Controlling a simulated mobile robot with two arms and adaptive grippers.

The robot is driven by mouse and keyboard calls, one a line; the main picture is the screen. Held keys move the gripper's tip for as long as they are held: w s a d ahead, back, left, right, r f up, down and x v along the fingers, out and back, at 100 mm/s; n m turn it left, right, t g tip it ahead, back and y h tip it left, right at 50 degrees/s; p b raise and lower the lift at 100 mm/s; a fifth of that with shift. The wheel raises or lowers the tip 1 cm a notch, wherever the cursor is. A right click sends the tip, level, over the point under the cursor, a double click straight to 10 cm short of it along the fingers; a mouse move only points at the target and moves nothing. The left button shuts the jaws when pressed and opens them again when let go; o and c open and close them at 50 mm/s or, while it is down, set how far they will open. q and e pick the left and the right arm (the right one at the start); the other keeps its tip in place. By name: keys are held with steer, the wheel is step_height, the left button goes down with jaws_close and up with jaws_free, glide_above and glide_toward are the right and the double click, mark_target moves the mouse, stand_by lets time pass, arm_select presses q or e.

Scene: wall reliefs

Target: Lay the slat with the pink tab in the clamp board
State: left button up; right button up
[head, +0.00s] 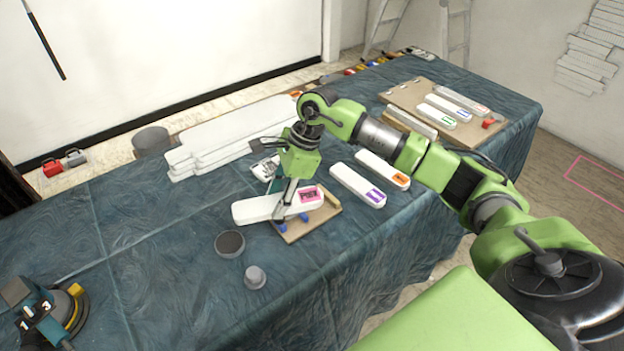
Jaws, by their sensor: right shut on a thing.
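The white slat with the pink tab (255,209) is held in my right gripper (284,208), whose fingers are shut on it near its middle. The slat is over the clamp board (298,236), a small tan board with blue clamps (281,220) along its front and a pale strip at its right end. The slat's left end sticks out past the board. I cannot tell whether the slat touches the board. The gripper and wrist hide part of the board's back side. My left gripper is not in view.
Slats with a purple tab (345,180) and an orange tab (371,164) lie right of the board. A tray (402,91) with more slats is at the back right. White boards (235,132) are stacked behind. A dark round dish (230,244) and grey knob (255,278) stand in front.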

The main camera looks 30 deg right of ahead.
steer(key=shift+w+d+f+m+t+h+b, duration=0.6)
steer(key=shift+w+d+f+m, duration=0.35)
steer(key=shift+d+f+m, duration=1.1)
steer(key=shift+w+d+f+m+t+h+b, duration=0.4)
steer(key=shift+w+d+f+m+h, duration=0.75)
steer(key=shift+d+m, duration=1.45)
steer(key=shift+w+d+f+m+t+h+b, duration=0.25)
steer(key=shift+w+d+f+m+t+b, duration=0.35)
steer(key=shift+d+f+m, duration=1.6)
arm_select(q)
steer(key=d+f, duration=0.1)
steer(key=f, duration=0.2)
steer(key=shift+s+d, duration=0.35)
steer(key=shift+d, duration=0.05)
arm_select(e)
steer(key=shift+w+d+r, duration=0.1)
steer(key=shift+w+r, duration=0.05)
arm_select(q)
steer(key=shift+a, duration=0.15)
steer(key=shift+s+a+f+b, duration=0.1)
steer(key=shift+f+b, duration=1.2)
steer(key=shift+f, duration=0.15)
arm_select(e)
steer(key=shift+f, duration=1.7)
